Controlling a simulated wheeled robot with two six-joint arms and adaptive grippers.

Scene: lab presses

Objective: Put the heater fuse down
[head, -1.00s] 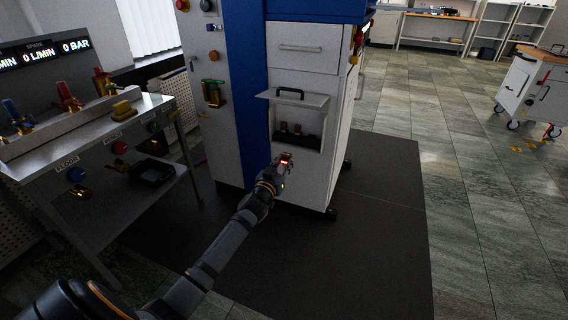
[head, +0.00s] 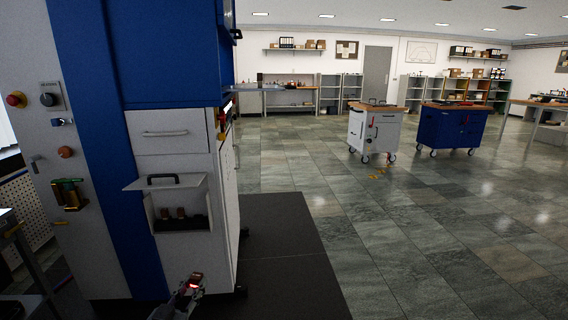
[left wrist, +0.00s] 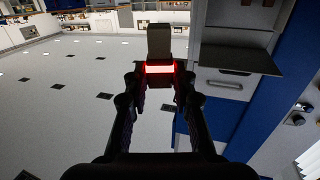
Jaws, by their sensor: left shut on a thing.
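The heater fuse (left wrist: 160,42) is a small block with a pale grey-brown end and a glowing red band, held upright in the picture in the left wrist view. My left gripper (left wrist: 160,85) is shut on its lower part, which the fingers partly hide. In the head view, the fuse (head: 196,278) shows as a small red-lit piece at the bottom, in my left gripper (head: 188,289). It is in front of and below the cabinet's open fuse bay (head: 182,222), apart from it. Two brownish fuse-like pieces (head: 180,212) stand in that bay. My right gripper is not in view.
The blue and white press cabinet (head: 110,150) fills the left, with a raised flap (head: 165,182) over the bay. A white trolley (head: 375,132) and a blue trolley (head: 450,128) stand farther back. Open tiled floor (head: 400,220) lies to the right.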

